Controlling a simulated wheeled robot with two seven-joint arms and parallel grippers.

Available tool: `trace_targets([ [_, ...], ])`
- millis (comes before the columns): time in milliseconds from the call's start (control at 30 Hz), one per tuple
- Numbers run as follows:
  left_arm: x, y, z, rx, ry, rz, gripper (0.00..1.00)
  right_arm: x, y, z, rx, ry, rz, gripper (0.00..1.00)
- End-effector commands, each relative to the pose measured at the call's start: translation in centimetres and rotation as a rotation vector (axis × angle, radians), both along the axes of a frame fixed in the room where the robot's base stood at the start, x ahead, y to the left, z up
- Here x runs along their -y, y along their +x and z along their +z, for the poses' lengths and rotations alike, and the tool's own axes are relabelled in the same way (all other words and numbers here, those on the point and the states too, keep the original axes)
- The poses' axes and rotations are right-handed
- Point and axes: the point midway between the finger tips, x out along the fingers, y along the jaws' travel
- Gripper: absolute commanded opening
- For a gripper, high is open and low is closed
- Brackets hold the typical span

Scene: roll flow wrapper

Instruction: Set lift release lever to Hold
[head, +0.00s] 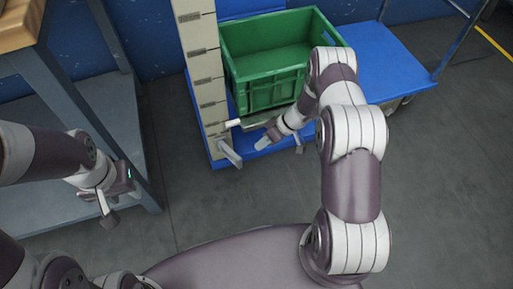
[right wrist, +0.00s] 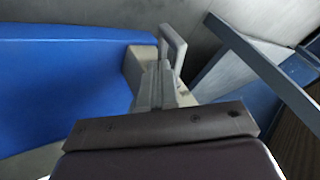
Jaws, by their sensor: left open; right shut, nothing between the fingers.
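A beige lift mast (head: 205,75) with dark marks stands at the top middle of the head view. A grey bar-like lever (head: 230,153) sticks out low on it, with a short white-tipped piece (head: 233,123) above; I cannot tell which is the release lever or read its setting. In the right wrist view a grey bent bar (right wrist: 174,46) rises beside the beige mast foot (right wrist: 136,66). My right gripper (head: 262,144) is shut and empty, just right of the grey lever; its fingers (right wrist: 158,86) point toward the bar. Contact is unclear. My left gripper (head: 106,212) is open, hanging at the left.
A green crate (head: 262,90) stands right of the mast, above a blue base (head: 255,155). A grey workbench (head: 65,95) stands at left, near my left arm. Grey floor between is clear.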

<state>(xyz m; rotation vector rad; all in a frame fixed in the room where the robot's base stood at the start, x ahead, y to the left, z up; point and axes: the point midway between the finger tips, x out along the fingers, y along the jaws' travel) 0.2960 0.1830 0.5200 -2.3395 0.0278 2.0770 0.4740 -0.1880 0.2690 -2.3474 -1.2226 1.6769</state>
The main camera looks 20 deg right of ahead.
Motion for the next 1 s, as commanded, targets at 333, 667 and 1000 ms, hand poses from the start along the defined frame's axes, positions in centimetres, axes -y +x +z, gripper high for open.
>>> trace_targets([
  [333, 0.0, 0.0, -4.0, 0.0, 0.0, 0.0, 0.43, -3.9, 0.7, -5.8, -0.002, 0.0, 0.0, 0.0],
  [667, 0.0, 0.0, -4.5, 0.0, 0.0, 0.0, 0.43, -5.0, 1.0, -6.8, -0.001, 0.0, -0.001, 0.0],
  [1000, 0.0, 0.0, -4.6, 0.0, 0.0, 0.0, 0.43, -5.3, 1.0, -6.8, -0.001, 0.0, -0.004, 0.0],
])
